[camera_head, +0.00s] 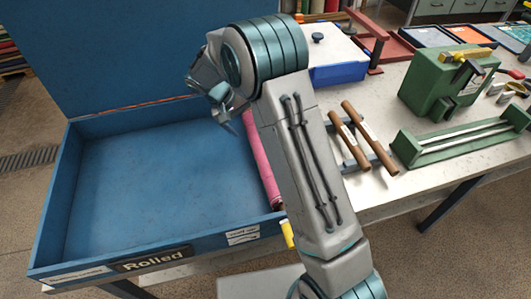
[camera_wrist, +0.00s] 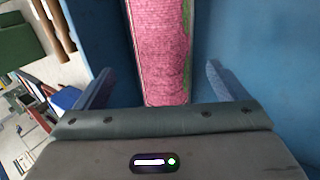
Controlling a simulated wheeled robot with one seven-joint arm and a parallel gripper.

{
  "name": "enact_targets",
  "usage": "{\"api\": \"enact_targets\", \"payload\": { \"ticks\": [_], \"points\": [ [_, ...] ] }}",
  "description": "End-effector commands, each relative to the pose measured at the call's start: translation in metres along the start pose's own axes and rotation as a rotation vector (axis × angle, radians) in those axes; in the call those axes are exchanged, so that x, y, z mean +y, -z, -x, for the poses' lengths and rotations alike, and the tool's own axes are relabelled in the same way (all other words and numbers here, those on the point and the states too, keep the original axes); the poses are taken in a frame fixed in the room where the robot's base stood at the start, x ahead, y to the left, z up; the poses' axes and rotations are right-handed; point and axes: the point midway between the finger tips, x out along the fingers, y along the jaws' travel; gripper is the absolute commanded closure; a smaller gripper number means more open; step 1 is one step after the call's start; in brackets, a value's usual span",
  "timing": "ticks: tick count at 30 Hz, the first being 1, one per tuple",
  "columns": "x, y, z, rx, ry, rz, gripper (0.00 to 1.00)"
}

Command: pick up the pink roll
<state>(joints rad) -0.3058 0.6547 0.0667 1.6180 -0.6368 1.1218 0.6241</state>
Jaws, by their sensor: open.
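The pink roll (camera_head: 262,165) lies lengthwise along the right side of the blue box (camera_head: 62,215) labelled "Rolled". My arm hides part of it in the head view. In the wrist view the pink roll (camera_wrist: 162,50) runs up the middle, with a green strip along its right edge and blue surfaces on both sides. My gripper (camera_head: 228,108) is over the box, near the roll's far end. In the wrist view my gripper (camera_wrist: 160,84) is open, with one finger on each side of the roll; nothing is gripped. I cannot tell its height above the roll.
The box floor left of the roll is bare. On the table to the right are brown-handled tools (camera_head: 370,138), a green machine (camera_head: 445,85), a green rack (camera_head: 462,140) and a blue-and-white container (camera_head: 338,66). A yellow object (camera_head: 287,234) is at the box's front right.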

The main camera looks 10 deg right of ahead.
Motion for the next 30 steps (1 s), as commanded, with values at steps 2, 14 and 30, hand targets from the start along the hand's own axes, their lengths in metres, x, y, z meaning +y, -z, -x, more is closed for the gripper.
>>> {"api": "enact_targets", "payload": {
  "ticks": [2, 14, 30],
  "points": [
    [0.0, -0.001, -0.005, -0.003, -0.001, 0.0, 0.07],
    [-0.004, -0.004, -0.052, -0.001, 0.0, 0.001, 0.07],
    [-0.003, -0.003, -0.052, 0.001, -0.001, 0.0, 0.78]
  ]
}}
